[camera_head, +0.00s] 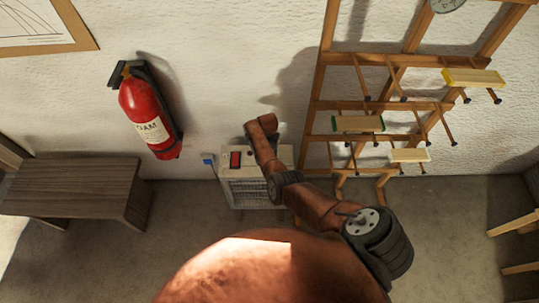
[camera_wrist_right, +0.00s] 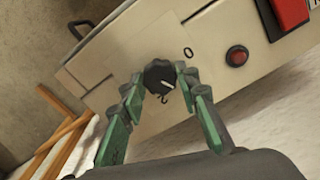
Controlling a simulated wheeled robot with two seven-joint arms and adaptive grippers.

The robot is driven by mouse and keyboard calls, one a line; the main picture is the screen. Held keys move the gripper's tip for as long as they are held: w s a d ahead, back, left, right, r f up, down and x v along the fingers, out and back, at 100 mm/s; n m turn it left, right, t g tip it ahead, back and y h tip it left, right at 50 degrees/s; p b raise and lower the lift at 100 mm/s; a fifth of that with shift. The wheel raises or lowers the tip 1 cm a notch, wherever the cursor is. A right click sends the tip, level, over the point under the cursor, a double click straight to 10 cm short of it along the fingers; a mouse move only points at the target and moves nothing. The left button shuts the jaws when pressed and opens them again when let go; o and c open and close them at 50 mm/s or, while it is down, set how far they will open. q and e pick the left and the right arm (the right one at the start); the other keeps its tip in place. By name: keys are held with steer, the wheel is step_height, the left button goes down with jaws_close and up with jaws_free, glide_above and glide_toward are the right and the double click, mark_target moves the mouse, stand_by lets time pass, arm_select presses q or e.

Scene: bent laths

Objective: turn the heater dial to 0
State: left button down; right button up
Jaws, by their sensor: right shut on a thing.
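The heater (camera_head: 229,172) is a pale box with a grille, standing against the wall in the head view; my right arm covers part of its top. In the right wrist view its panel (camera_wrist_right: 125,55) shows a black dial (camera_wrist_right: 159,76) with a white pointer line. A "0" is printed to the dial's upper right and a "2" just below it. The pointer faces the lower right, between these two marks. My right gripper (camera_wrist_right: 160,82) is shut on the dial, one green-backed finger on each side. My left gripper is in neither view.
A red switch (camera_head: 235,160) and a round red button (camera_wrist_right: 237,56) are on the heater. A fire extinguisher (camera_head: 150,115) hangs at left above a wooden bench (camera_head: 70,187). A wooden rack (camera_head: 318,110) with laths stands at right.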

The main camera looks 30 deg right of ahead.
steer(key=n+p, duration=0.1)
steer(key=n, duration=0.2)
steer(key=shift+s+r, duration=0.1)
steer(key=n+p, duration=0.1)
steer(key=n, duration=0.2)
steer(key=shift+n, duration=0.3)
steer(key=n, duration=0.3)
steer(key=shift+p, duration=0.4)
steer(key=shift+n, duration=1.7)
steer(key=o, duration=1.2)
steer(key=shift+c, duration=0.2)
